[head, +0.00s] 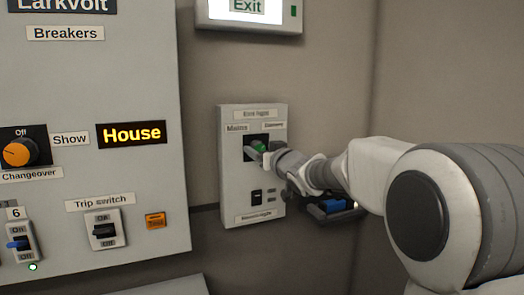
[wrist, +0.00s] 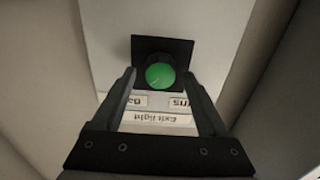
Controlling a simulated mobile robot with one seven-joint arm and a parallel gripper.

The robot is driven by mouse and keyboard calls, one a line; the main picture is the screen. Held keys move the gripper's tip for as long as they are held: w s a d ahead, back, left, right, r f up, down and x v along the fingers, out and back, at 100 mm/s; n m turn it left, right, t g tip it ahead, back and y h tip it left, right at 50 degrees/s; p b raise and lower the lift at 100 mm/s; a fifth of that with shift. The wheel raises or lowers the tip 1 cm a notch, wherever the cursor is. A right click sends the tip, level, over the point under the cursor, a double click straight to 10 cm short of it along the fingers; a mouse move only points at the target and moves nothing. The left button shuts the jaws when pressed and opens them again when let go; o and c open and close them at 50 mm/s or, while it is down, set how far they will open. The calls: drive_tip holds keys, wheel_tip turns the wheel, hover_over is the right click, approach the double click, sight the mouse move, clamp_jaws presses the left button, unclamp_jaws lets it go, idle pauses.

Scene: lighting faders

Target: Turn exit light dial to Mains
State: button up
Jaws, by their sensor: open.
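The exit light dial is a green-capped knob on a black square plate. It shows in the head view (head: 260,147), partly covered by my gripper, and in the wrist view (wrist: 160,75). My gripper is open, with one finger on each side of the dial in the wrist view (wrist: 160,73); I cannot tell whether they touch it. In the head view my gripper (head: 264,148) reaches the panel from the right. The Mains label (head: 237,128) is above the dial on the left, with another label on the right.
The grey exit light panel (head: 235,190) is on the wall, with a small black switch (head: 257,197) below the dial. An Exit sign (head: 247,12) hangs above. A larger breaker board (head: 120,60) with an orange changeover dial (head: 18,154) and a trip switch (head: 103,231) is left.

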clamp_jaws()
idle(0.4)
drive_tip(key=n+b, duration=0.2)
drive_tip(key=n, duration=0.2)
drive_tip(key=shift+a+f+n, duration=0.1)
drive_tip(key=shift+f+n, duration=0.05)
drive_tip(key=shift+n, duration=0.25)
drive_tip(key=n+b, duration=0.2)
drive_tip(key=n, duration=0.2)
drive_tip(key=shift+s+n, duration=0.1)
drive_tip(key=shift+n, duration=0.2)
drive_tip(key=n+b, duration=0.2)
drive_tip(key=n, duration=0.2)
drive_tip(key=shift+f, duration=0.1)
drive_tip(key=shift+n+b, duration=0.85)
drive_tip(key=shift+n, duration=1.35)
